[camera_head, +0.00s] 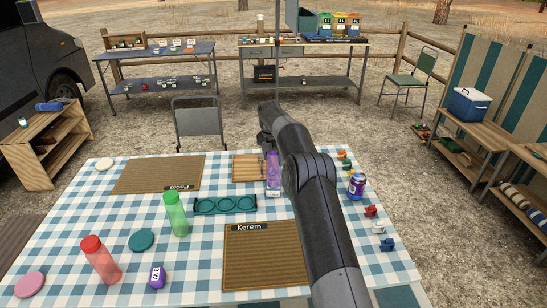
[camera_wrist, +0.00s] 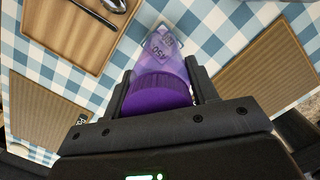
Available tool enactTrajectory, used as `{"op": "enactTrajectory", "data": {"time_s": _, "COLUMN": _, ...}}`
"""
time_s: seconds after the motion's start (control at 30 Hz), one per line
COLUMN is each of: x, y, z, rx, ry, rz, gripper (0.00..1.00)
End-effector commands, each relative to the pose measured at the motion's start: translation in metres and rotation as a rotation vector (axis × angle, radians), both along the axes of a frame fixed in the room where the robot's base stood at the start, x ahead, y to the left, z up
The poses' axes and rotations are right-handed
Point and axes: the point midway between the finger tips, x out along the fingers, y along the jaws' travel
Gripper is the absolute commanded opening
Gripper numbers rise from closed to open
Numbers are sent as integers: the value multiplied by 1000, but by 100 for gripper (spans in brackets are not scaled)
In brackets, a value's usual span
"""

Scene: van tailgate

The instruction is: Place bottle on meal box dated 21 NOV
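A clear purple bottle (camera_head: 273,168) with a purple lid stands near the middle of the checked table, in the head view. In the wrist view the purple bottle (camera_wrist: 160,90) is seen from above, lid nearest, with a printed label partly readable at its far end. My gripper (camera_wrist: 158,66) has one finger on each side of it, close against it with no clear gap. In the head view my arm hides part of this area. A green bottle (camera_head: 175,214) and a red bottle (camera_head: 101,260) stand to the left. I cannot make out a meal box dated 21 NOV.
The wooden tray (camera_head: 247,168) with cutlery is left of the bottle. Mats marked Pinoto (camera_head: 158,175) and Kerem (camera_head: 262,260), a teal holder (camera_head: 225,205), a can (camera_head: 357,186) and small coloured figures (camera_head: 371,211) share the table. A chair (camera_head: 198,125) stands behind it.

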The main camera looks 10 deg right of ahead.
Motion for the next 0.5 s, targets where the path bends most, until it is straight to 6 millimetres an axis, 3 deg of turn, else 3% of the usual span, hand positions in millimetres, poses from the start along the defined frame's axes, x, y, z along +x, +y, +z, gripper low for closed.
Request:
{"op": "enactTrajectory", "data": {"time_s": 0.23, "x": 0, "y": 0, "z": 1, "rx": 0, "ry": 0, "rz": 0, "gripper": 74}}
{"op": "enactTrajectory", "data": {"time_s": 0.5, "x": 0, "y": 0, "z": 2, "rx": 0, "ry": 0, "rz": 0, "gripper": 74}}
